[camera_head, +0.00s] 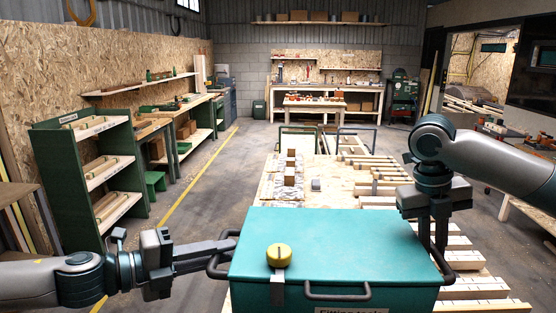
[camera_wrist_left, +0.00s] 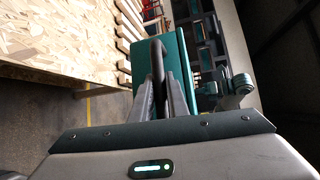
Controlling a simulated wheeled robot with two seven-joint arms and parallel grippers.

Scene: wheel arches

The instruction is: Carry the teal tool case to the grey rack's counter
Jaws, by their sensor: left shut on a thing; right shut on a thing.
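The teal tool case (camera_head: 345,240) fills the bottom middle of the head view, upright with its lid shut. My left gripper (camera_head: 228,250) is shut on the case's left handle (camera_head: 217,268); the left wrist view shows the fingers around the dark handle (camera_wrist_left: 157,62), with the teal case (camera_wrist_left: 178,75) beyond. My right gripper (camera_head: 436,245) is shut on the right handle (camera_head: 446,268). Whether the case touches the table cannot be told. I cannot identify a grey rack.
Directly behind the case is a wooden worktable (camera_head: 335,188) with blocks and slats. A yellow floor line (camera_head: 195,180) runs along the open aisle. Workbenches (camera_head: 325,100) stand at the back wall.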

